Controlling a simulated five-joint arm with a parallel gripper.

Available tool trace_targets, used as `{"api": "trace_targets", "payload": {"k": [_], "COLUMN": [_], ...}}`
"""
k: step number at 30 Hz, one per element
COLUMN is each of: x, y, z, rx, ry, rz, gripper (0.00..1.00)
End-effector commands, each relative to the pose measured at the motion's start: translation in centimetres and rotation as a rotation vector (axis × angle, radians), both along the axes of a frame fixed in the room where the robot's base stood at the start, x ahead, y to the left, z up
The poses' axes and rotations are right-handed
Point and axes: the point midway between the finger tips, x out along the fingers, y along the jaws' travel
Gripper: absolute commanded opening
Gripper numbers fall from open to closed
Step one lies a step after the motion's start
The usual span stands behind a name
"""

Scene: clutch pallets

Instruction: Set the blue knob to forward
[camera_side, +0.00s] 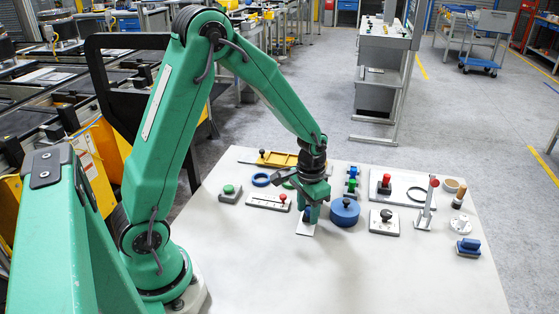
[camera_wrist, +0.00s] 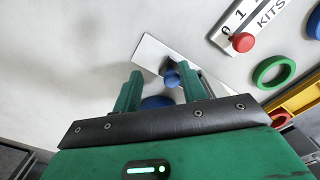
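A blue knob (camera_side: 307,214) stands on a pale plate (camera_side: 306,230) on the table, directly under my gripper (camera_side: 315,197). In the wrist view the round blue knob (camera_wrist: 172,79) shows between the two green fingers of my gripper (camera_wrist: 160,80), nearer the right finger. A wider blue part (camera_wrist: 157,101) lies behind it, partly hidden by the gripper body. The fingers are apart, with a gap beside the knob. The pale plate (camera_wrist: 150,52) extends past the fingertips. No markings on it are readable.
A blue cylinder with a dark knob (camera_side: 345,212) stands close right. A yellow tray (camera_side: 277,158) is behind. The front table is clear.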

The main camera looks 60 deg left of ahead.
Motion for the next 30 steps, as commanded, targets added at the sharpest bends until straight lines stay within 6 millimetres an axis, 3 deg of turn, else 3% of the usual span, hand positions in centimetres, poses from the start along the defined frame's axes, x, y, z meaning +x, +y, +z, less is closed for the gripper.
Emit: {"api": "trace_targets", "payload": {"k": [9, 19, 30], "x": [0.1, 0.0, 3.8], "y": [0.0, -0.1, 2.1], "z": [4.5, 8.1, 8.2], "rx": [0.000, 0.000, 0.000], "ry": [-0.004, -0.001, 0.000], "rz": [-0.002, -0.002, 0.070], "gripper": [0.41, 0.41, 0.41]}}
